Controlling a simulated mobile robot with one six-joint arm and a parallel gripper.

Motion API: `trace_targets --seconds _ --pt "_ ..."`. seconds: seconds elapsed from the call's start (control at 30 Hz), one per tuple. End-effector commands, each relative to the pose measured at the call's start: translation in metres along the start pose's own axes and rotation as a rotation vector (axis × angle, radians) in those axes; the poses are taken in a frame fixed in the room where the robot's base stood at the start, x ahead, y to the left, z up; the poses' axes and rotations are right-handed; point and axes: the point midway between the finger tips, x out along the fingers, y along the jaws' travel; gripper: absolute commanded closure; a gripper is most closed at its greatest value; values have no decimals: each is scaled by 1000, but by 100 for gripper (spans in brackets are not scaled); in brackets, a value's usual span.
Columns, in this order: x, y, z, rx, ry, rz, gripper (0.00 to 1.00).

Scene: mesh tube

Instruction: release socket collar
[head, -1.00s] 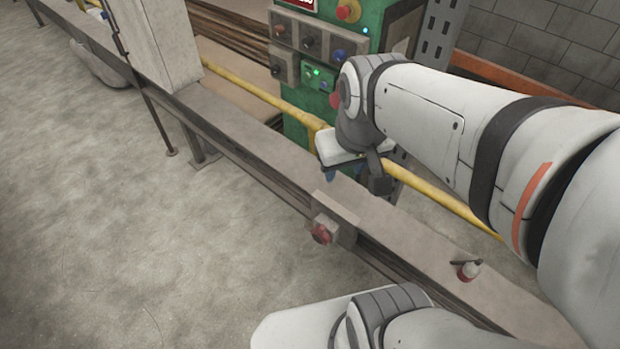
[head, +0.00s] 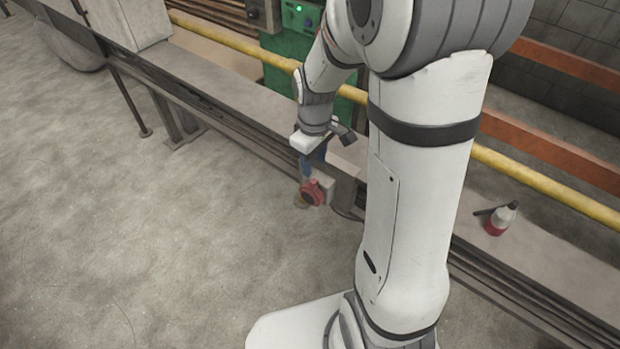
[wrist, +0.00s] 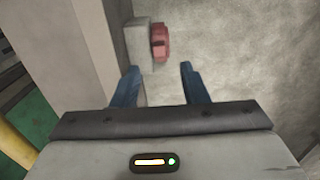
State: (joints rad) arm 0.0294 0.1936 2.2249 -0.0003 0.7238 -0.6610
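The red socket collar (head: 311,192) sits on the face of a grey box (head: 326,186) on the side of the long beam. In the head view my gripper (head: 306,172) hangs just above the collar, pointing down, and partly overlaps it. The collar shows in the wrist view (wrist: 160,42) beside the pale box (wrist: 138,42), beyond my fingertips. My blue fingers (wrist: 160,76) stand apart with nothing between them. I see no contact with the collar.
The long beam (head: 215,95) runs diagonally, with a yellow rail (head: 235,45) behind it. A green panel (head: 298,20) is at the back. The concrete floor in front is clear.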

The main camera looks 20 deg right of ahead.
Motion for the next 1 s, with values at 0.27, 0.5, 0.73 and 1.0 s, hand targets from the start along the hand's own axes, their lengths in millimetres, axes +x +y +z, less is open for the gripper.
trace_targets --seconds 0.27,0.5,0.73,1.0 --pt "46 -1 1 2 -2 -2 60" --pt "64 0 0 2 0 0 60" --pt "65 0 0 2 1 0 60" --pt "64 0 0 3 1 0 80"
